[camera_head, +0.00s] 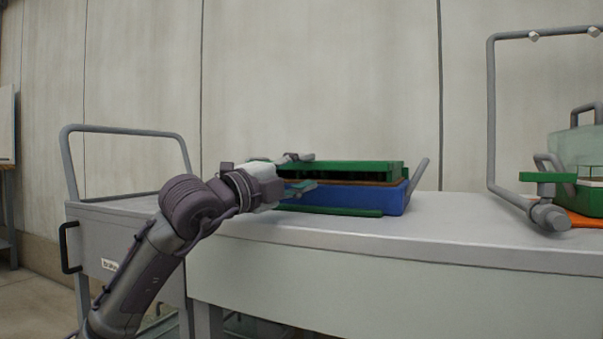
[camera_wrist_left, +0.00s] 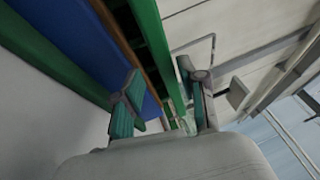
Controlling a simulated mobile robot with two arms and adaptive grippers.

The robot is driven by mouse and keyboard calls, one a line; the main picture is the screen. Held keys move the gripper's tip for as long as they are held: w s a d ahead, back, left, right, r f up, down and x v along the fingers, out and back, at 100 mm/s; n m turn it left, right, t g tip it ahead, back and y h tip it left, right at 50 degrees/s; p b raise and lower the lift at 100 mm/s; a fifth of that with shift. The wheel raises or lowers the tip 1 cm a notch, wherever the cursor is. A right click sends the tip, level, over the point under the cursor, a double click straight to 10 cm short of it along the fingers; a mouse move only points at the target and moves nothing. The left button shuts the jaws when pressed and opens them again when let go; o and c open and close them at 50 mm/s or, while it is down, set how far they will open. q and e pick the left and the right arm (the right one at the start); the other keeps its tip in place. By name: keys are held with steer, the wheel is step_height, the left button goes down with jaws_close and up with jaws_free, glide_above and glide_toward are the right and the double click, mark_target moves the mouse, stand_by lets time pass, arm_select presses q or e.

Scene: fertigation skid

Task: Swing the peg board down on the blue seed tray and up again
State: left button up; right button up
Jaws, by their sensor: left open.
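The green peg board (camera_head: 365,168) lies level over the blue seed tray (camera_head: 396,200), with a thin brown layer between them; I cannot tell whether its pegs touch that layer. In the left wrist view the board (camera_wrist_left: 150,45) runs up beside the blue tray (camera_wrist_left: 85,40). My left gripper (camera_head: 303,172) is open at the board's front left, one finger above its edge and one below. In the wrist view the left gripper (camera_wrist_left: 162,98) has its fingers on either side of the board's edge, with a gap on the upper side. My right gripper is not in view.
A green strip (camera_head: 330,210) lies along the tray's front on the grey bench (camera_head: 430,235). A grey pipe frame (camera_head: 491,110) with a green lever (camera_head: 548,177) stands at right. A grey cart (camera_head: 125,205) stands at left. The bench between tray and frame is clear.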

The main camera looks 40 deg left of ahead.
arm_select(q)
steer(key=shift+s+a, duration=0.1)
steer(key=shift+s, duration=0.1)
steer(key=v, duration=0.3)
steer(key=shift+s+f, duration=0.15)
steer(key=shift+s, duration=0.15)
steer(key=shift+s+f, duration=0.1)
steer(key=shift+s, duration=0.65)
steer(key=v, duration=0.6)
steer(key=shift+s, duration=0.25)
steer(key=shift+a, duration=0.1)
